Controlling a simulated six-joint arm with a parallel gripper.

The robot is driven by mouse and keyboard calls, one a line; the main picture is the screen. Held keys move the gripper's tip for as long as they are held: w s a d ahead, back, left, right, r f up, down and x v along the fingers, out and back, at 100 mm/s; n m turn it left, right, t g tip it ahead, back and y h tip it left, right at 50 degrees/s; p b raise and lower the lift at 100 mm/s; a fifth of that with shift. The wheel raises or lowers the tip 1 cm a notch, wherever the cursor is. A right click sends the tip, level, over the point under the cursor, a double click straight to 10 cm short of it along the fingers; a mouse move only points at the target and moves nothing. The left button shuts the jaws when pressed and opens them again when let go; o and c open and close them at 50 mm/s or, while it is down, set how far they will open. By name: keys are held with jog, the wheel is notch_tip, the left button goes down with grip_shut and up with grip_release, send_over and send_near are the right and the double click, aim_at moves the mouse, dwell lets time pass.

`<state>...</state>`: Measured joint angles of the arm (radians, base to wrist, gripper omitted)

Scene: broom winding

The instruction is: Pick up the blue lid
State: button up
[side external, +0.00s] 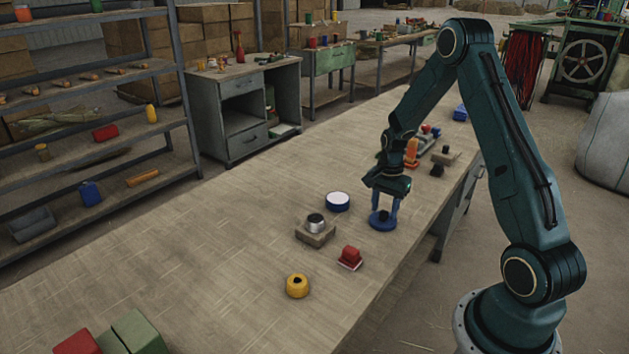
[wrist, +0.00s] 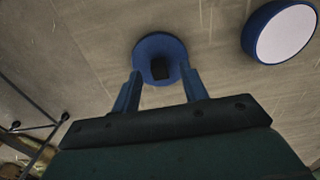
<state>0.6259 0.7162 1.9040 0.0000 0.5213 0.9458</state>
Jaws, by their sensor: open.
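The blue lid (side external: 382,224) is a round flat disc lying on the wooden table. In the wrist view the blue lid (wrist: 146,50) shows a dark block-like knob (wrist: 161,71) at its middle. My gripper (side external: 385,208) is open and points down right over the lid. In the wrist view the fingertips of my gripper (wrist: 161,73) stand apart, one on each side of the knob. Nothing is held between them. I cannot tell whether the fingertips touch the lid.
A blue round container with a white top (side external: 337,201) stands just left of the lid. A silver-topped block (side external: 315,230), a red piece (side external: 350,258) and a yellow round piece (side external: 297,286) lie nearer. Several small objects sit behind my gripper.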

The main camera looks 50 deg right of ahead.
aim_at(384, 211)
jog(key=shift+f, duration=0.75)
grip_shut()
jog(key=shift+r, duration=0.15)
notch_tip(384, 211, up, 20)
dwell(0.8)
dwell(0.5)
